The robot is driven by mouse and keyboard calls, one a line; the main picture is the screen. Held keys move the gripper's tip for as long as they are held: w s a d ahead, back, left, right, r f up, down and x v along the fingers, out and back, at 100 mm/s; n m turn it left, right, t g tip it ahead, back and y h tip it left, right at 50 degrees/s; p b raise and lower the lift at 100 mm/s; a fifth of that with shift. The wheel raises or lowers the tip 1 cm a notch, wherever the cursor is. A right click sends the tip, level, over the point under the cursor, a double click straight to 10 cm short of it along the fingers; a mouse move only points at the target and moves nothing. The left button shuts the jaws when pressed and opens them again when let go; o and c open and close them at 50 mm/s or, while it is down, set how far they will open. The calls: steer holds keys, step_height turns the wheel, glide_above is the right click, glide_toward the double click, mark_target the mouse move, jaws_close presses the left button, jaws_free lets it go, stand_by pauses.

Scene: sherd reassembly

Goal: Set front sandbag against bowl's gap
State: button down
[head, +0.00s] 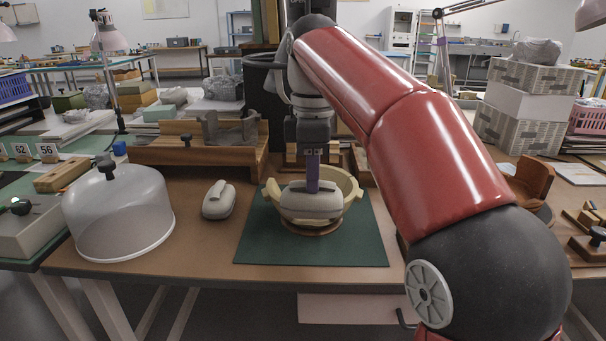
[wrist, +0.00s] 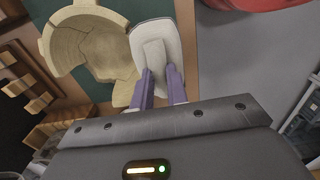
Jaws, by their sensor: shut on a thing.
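My gripper (head: 313,186) points down and is shut on the grey sandbag (head: 310,204). In the wrist view the purple fingers (wrist: 161,88) pinch the raised ridge of this sandbag (wrist: 153,35). The cream bowl (head: 351,187) stands on a brown ring on the green mat (head: 262,236). The held sandbag is in front of the bowl and hides its near side. The wrist view shows the bowl (wrist: 75,22) with a broken, uneven rim, right beside the sandbag. I cannot tell whether they touch. A second grey sandbag (head: 218,201) lies on the table left of the mat.
A clear dome cover (head: 118,214) with a dark knob stands at the table's left. A wooden rack (head: 190,150) stands behind the sandbag on the table. Wooden pieces (head: 531,181) lie at the right. The mat's front part is clear.

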mark_target(312, 216)
steer(key=shift+f, duration=1.75)
step_height(312, 216, down, 3)
steer(key=b, duration=0.2)
steer(key=shift+b, duration=0.3)
steer(key=shift+f+b, duration=0.55)
steer(key=shift+f, duration=0.4)
steer(key=shift+f, duration=0.15)
steer(key=c, duration=1.3)
jaws_free()
